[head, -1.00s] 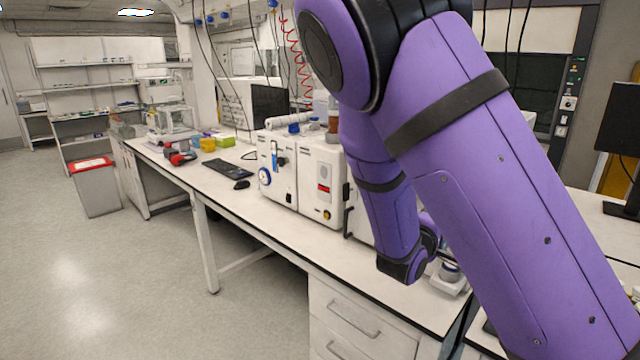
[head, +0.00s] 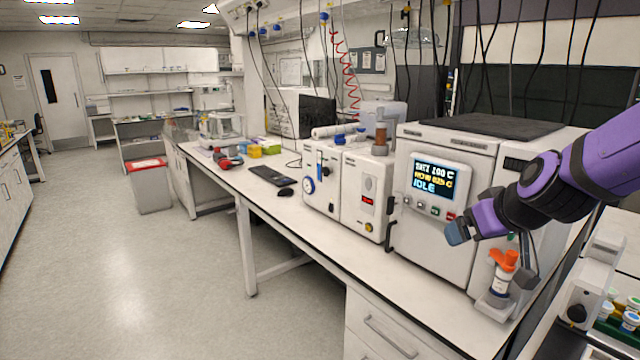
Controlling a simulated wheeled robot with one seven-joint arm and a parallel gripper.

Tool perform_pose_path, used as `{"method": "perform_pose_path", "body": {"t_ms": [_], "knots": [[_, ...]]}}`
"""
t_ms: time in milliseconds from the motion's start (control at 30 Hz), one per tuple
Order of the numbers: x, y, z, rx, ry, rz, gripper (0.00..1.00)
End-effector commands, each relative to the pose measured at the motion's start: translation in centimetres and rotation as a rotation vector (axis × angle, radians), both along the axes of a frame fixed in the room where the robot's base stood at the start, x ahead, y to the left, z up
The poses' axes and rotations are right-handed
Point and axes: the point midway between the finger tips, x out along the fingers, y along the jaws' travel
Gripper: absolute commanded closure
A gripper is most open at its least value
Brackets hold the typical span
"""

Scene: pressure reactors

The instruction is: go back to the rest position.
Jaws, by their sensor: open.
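My gripper (head: 491,254) reaches in from the right, below my purple forearm. Its two fingertips are apart, and nothing is visibly held between them. It shows in front of the right part of a white reactor (head: 440,240) on the bench, whose screen (head: 437,180) reads 100 C, 025 C and IDLE. A small vessel with an orange cap (head: 503,260) stands upright on a light base, just below and between the fingertips in the picture. I cannot tell the gap in depth.
Two smaller white instruments (head: 350,190), a keyboard (head: 270,175) and a mouse (head: 286,192) sit along the bench. A rack of small lidded vials (head: 620,315) is at the lower right. Cables hang above.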

Motion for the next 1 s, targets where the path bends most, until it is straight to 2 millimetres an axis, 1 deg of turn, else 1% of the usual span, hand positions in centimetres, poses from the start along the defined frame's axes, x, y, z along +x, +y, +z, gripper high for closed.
{"method": "perform_pose_path", "body": {"t_ms": [33,100,167,300,500,600,700,800,1000], "knots": [[-1.3,0.0,1.3,0.032,0.008,0.005,0.06],[-3.2,0.2,2.6,0.068,0.037,0.014,0.06],[-4.9,0.2,3.6,0.089,0.063,0.016,0.06],[-9.2,-0.1,5.5,0.107,0.129,-0.002,0.06],[-15.5,-1.1,7.3,0.068,0.221,-0.086,0.06],[-18.0,-1.6,7.7,0.040,0.256,-0.142,0.06],[-19.6,-2.0,7.9,0.017,0.279,-0.187,0.06],[-20.5,-2.2,8.0,0.004,0.291,-0.212,0.06],[-20.6,-2.2,8.0,0.002,0.294,-0.217,0.06]]}}
